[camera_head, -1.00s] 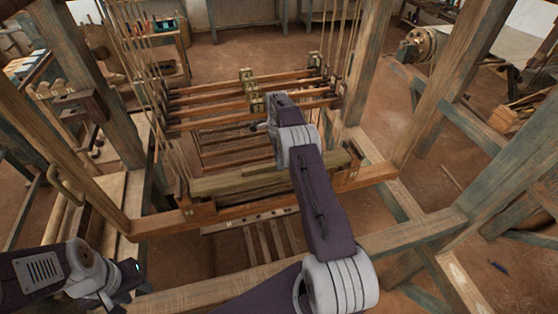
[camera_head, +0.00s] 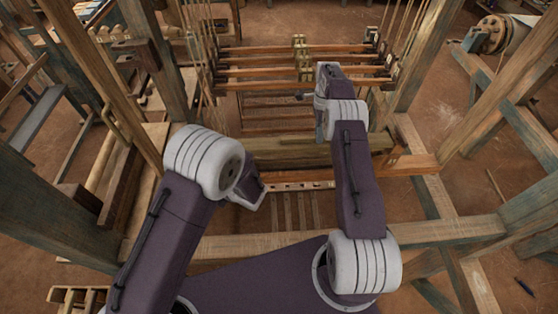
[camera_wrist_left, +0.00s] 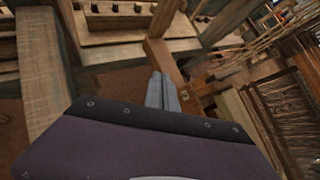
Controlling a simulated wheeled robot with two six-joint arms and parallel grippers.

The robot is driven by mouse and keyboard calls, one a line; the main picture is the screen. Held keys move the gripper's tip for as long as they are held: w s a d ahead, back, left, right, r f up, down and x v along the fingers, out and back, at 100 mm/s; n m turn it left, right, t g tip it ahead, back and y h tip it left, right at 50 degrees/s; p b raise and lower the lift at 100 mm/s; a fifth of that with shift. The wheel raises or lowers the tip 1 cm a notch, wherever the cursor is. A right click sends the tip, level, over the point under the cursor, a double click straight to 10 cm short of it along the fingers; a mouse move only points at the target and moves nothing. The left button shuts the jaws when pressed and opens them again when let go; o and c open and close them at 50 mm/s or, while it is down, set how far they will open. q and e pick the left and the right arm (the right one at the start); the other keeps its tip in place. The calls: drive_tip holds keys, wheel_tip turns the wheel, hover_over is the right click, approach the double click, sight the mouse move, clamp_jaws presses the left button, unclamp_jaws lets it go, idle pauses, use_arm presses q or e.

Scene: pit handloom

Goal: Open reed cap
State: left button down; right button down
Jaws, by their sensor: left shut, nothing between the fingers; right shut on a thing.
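The reed cap (camera_head: 275,153) is an olive-brown wooden bar lying across the loom, in the middle of the head view. My right gripper (camera_head: 320,128) reaches down to its right part and is shut on it; the wrist hides much of the contact. I cannot tell whether the cap is lifted from the part below. My left arm bends in front of the cap's left end in the head view, and its gripper is hidden there. In the left wrist view my left gripper (camera_wrist_left: 162,92) is shut and empty, in front of wooden framing.
Behind the cap are several headdle bars (camera_head: 290,70) with hanging cords. A wooden front rail (camera_head: 400,235) crosses before the loom, and a thick post (camera_head: 440,60) stands at the right. Bare floor (camera_head: 455,120) shows at the right.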

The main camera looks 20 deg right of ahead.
drive_tip(key=shift+w+d, duration=0.1)
use_arm(q)
drive_tip(key=s+d+f+m+t+h, duration=0.1)
drive_tip(key=d+f+m+h, duration=0.2)
drive_tip(key=d, duration=0.5)
drive_tip(key=s+d+f+m+t+h, duration=0.1)
drive_tip(key=d+f+m+t+h, duration=0.15)
drive_tip(key=d+m, duration=0.35)
drive_tip(key=s+d+f+m+h, duration=0.1)
drive_tip(key=d+m+h, duration=0.3)
drive_tip(key=d, duration=0.5)
use_arm(e)
drive_tip(key=shift+r, duration=0.1)
use_arm(q)
drive_tip(key=x, duration=0.3)
drive_tip(key=r+x, duration=0.1)
drive_tip(key=x, duration=0.2)
drive_tip(key=w+r+x, duration=0.1)
drive_tip(key=x, duration=0.2)
drive_tip(key=shift+w+a+f, duration=0.1)
drive_tip(key=shift+r, duration=0.75)
